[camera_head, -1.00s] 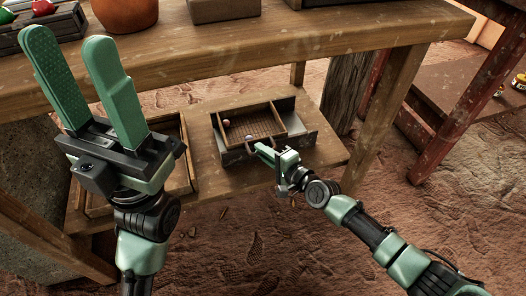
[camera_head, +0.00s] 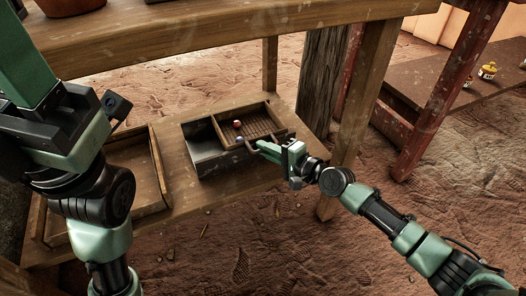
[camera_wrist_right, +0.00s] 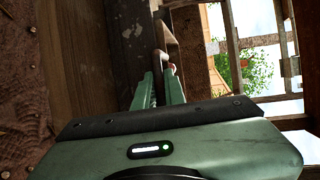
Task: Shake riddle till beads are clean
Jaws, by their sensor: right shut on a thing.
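The riddle (camera_head: 262,119), a wooden frame with a mesh floor, sits over the right part of a grey-walled box (camera_head: 207,156) on the low shelf. A red bead (camera_head: 237,124) and a pale bluish bead (camera_head: 239,140) lie on its left side. My right gripper (camera_head: 262,147) is shut on the riddle's handle at the near side. In the right wrist view the fingers (camera_wrist_right: 160,82) close around a brownish handle (camera_wrist_right: 160,62). My left gripper (camera_head: 25,65) is raised at the far left, its fingertips cut off by the frame, so its opening is unclear.
A shallow wooden tray (camera_head: 150,205) lies left of the box, partly behind my left arm. The workbench top (camera_head: 200,35) overhangs the shelf behind. A wooden leg (camera_head: 362,100) stands to the right. Small yellow items (camera_head: 488,71) sit on another shelf at far right.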

